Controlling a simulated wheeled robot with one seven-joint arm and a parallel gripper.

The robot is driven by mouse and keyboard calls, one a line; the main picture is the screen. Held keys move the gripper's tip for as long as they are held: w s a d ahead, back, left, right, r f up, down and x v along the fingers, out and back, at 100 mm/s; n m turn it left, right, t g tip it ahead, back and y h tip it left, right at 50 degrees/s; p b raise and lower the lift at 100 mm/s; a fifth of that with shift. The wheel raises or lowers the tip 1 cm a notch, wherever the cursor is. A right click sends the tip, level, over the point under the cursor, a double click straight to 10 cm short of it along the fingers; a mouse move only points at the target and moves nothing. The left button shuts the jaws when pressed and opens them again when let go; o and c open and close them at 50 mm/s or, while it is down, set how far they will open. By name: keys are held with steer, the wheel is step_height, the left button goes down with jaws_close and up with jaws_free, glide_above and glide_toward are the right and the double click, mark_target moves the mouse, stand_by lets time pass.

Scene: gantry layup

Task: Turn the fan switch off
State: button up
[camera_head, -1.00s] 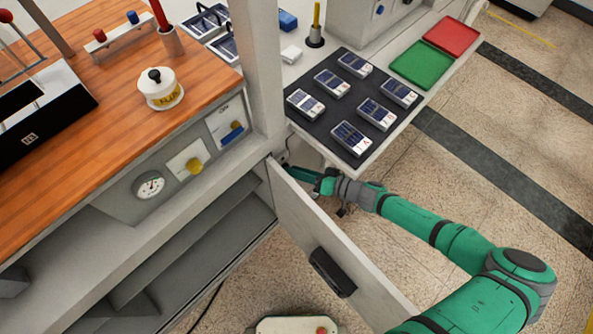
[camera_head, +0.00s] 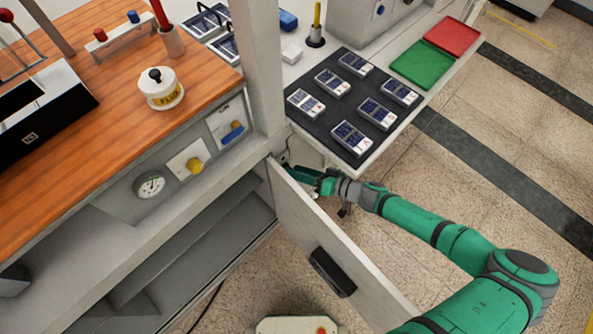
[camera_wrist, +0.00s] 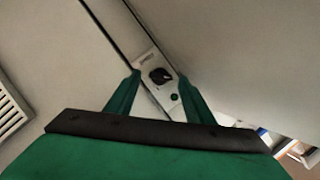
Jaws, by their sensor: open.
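A pale switch plate with a black rotary knob (camera_wrist: 160,75) and a small green spot (camera_wrist: 174,97) shows ahead in the wrist view. Its lettering is too small to read, so I cannot confirm it is the fan switch. My gripper (camera_wrist: 160,82) is open, its two green fingers on either side of the lower plate, with nothing between them. I cannot tell whether they touch it. In the head view my gripper (camera_head: 296,173) is beside the bench post, behind the top of the open cabinet door. The switch plate is mostly hidden there.
The open cabinet door (camera_head: 325,235) with a black handle (camera_head: 332,272) stands close to my arm. A dark mat (camera_head: 345,105) with several small devices lies above on the counter. The bench front has a yellow knob (camera_head: 194,165), a blue-handled switch (camera_head: 232,132) and a gauge (camera_head: 149,185).

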steer(key=v, duration=1)
steer(key=shift+s+d, duration=0.15)
steer(key=shift+d, duration=0.1)
steer(key=shift+r, duration=0.15)
